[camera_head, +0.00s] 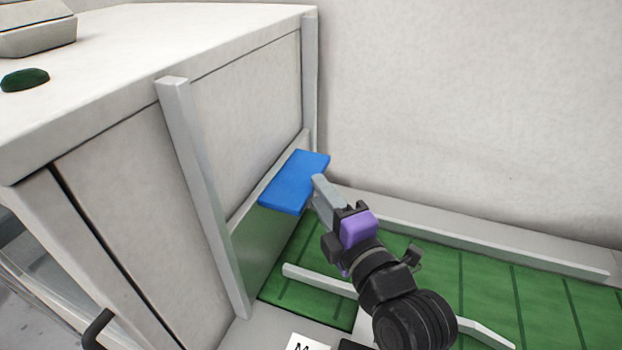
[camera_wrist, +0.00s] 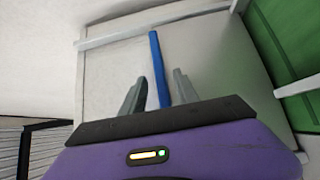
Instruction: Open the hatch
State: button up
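The hatch (camera_head: 245,100) looks like a pale panel between two upright grey rails on the side of a white cabinet. A flat blue handle plate (camera_head: 294,181) sticks out near its lower edge. My gripper (camera_head: 322,190) is at the right edge of the plate, and one grey finger overlaps it in the head view. In the wrist view the plate is edge-on as a blue strip (camera_wrist: 158,65) between my two fingers (camera_wrist: 160,88). Gaps show on both sides, so the fingers are open around it. Below the plate is a greenish area; I cannot tell whether it is an opening or a reflection.
A green slatted belt (camera_head: 490,285) with pale guide rails (camera_head: 480,245) lies below and right of the cabinet. A pale wall (camera_head: 480,100) stands behind it. The near grey rail (camera_head: 205,190) projects beside the panel.

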jog(key=x, duration=0.4)
jog(key=shift+w+a+p, duration=0.1)
jog(key=shift+w+p, duration=0.2)
jog(key=shift+w, duration=0.1)
grip_shut()
dwell(1.1)
